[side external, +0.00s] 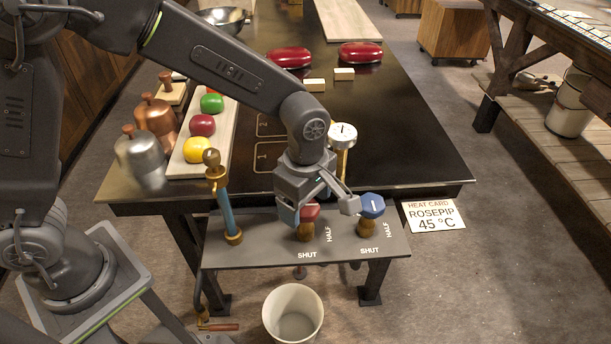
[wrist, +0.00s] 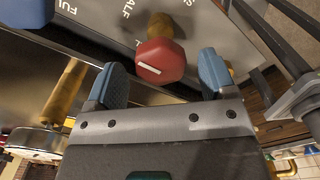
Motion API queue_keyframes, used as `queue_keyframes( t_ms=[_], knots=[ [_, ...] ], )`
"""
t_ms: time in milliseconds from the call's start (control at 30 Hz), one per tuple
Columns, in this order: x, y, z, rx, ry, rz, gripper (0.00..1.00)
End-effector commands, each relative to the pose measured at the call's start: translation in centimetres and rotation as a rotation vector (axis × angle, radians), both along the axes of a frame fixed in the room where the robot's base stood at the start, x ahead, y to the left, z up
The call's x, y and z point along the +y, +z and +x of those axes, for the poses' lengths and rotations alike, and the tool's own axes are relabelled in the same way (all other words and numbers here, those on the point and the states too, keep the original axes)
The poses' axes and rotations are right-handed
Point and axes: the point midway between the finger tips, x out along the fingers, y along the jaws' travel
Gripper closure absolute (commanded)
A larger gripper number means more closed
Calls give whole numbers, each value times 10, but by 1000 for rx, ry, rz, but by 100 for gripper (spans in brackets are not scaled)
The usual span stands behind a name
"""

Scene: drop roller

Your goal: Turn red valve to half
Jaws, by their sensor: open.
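The red valve (side external: 309,213) sits on a brass stem on the grey panel and is partly hidden behind my gripper in the side view. In the wrist view the red valve (wrist: 161,60) shows a white line on its face, lying nearly crosswise in the picture with a slight tilt. My gripper (side external: 319,210) is open, with its blue-padded fingers on either side of the red valve. In the wrist view my gripper (wrist: 162,74) has the valve between and slightly beyond the fingertips, with visible gaps on both sides. SHUT and HALF are printed near the valve.
A blue valve (side external: 372,205) stands close to the right on the same panel (side external: 270,252). A blue pipe with a brass knob (side external: 221,200) rises at the left. A white-faced gauge (side external: 342,135) stands behind my gripper. A white bucket (side external: 293,313) is below the panel.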

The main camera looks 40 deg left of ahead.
Motion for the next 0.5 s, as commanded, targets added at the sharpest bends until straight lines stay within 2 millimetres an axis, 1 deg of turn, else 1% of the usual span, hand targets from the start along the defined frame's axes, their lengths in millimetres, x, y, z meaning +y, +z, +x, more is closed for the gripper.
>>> queue_keyframes(
  t_ms=[167,400,500],
  knots=[
    [0,33,1,-6,0,-3,22],
    [0,87,1,-5,0,-2,22],
    [0,105,0,-4,0,-1,22]
  ],
)
